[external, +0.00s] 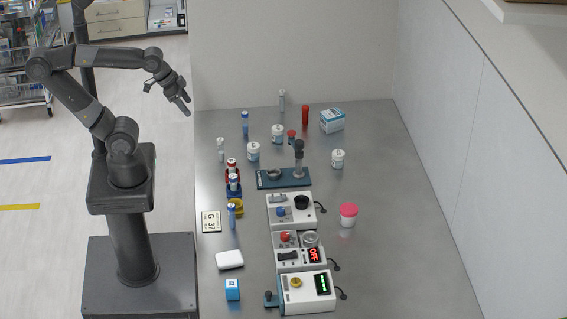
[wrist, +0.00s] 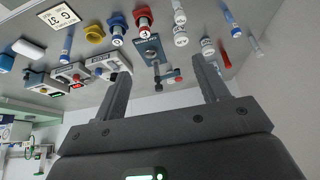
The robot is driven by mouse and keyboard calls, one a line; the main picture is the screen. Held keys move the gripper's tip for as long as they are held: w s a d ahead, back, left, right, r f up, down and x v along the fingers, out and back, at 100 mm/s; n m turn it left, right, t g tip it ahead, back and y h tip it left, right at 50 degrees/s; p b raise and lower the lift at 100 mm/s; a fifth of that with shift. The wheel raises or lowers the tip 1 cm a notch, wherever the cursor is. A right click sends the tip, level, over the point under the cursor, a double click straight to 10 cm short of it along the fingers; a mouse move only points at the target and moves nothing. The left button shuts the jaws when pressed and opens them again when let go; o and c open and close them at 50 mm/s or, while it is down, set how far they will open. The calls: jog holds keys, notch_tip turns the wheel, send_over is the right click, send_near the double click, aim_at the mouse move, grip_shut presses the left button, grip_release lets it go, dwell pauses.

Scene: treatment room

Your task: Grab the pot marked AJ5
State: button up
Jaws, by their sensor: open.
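Several small white pots stand on the steel table. Two are near the back middle, one (external: 253,151) beside another (external: 277,133), and a third (external: 338,158) stands to the right. A white pot with a pink lid (external: 348,214) stands further forward. Their markings are too small to read, so I cannot tell which is AJ5. In the wrist view, two white pots (wrist: 181,36) (wrist: 207,47) show beyond the fingers. My gripper (external: 169,97) is open and empty, raised in the air left of the table's back part; its fingers also show in the wrist view (wrist: 160,68).
Tubes, including a blue one (external: 245,124) and a red one (external: 305,115), stand near the back. A blue-white box (external: 332,121) is at back right. A stand (external: 284,178) and several devices (external: 291,211) line the middle. The right side of the table is mostly clear.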

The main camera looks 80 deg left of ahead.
jog(key=n+g, duration=0.5)
jog(key=n, duration=0.4)
send_over(253, 145)
jog(key=f, duration=1.5)
jog(key=shift+s+d+f, duration=0.1)
jog(key=shift+s+d, duration=0.2)
jog(key=shift+s, duration=0.1)
jog(key=shift+w+f+g, duration=0.15)
jog(key=shift+f+g, duration=0.15)
notch_tip(253, 145, down, 6)
jog(key=shift+w+a+r, duration=0.1)
jog(key=f, duration=0.5)
jog(key=shift+w+a+f, duration=0.15)
jog(key=shift+w, duration=0.1)
jog(key=shift+c, duration=0.6)
jog(key=c, duration=0.9)
